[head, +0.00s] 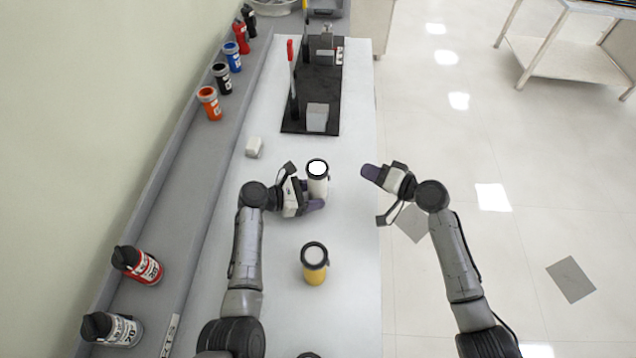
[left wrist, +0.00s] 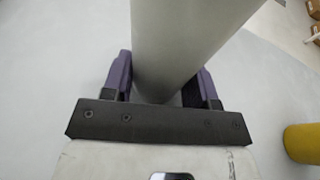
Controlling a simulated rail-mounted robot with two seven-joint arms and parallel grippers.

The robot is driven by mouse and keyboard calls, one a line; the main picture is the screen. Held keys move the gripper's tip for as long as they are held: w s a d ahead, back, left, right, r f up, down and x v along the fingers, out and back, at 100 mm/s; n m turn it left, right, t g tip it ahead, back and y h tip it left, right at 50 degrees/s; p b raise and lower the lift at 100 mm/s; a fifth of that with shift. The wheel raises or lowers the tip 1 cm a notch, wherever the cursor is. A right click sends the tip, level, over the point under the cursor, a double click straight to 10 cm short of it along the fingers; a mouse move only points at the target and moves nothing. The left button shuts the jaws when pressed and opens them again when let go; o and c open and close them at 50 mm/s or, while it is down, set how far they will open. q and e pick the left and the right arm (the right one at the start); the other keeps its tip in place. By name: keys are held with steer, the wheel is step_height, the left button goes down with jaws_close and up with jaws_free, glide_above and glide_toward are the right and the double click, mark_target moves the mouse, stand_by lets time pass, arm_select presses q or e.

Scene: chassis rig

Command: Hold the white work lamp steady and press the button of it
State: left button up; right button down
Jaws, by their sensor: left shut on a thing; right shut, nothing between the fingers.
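The white work lamp (head: 319,186) stands upright on the table, with a dark rim around a bright white top. My left gripper (head: 305,189) is shut on the lamp's body from the left. In the left wrist view the lamp (left wrist: 185,40) is a pale cylinder between the purple fingers of my left gripper (left wrist: 162,88). My right gripper (head: 372,180) is shut and empty, to the right of the lamp near the table's right edge and apart from it. I cannot make out the lamp's button.
A yellow lamp (head: 314,270) stands nearer on the table; it also shows in the left wrist view (left wrist: 302,143). A small white block (head: 254,147) lies behind left. A black board (head: 320,85) with a red-handled lever is at the back. Several bottles line the left ledge (head: 160,200).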

arm_select(q)
steer(key=o, duration=0.8)
steer(key=v, duration=1.2)
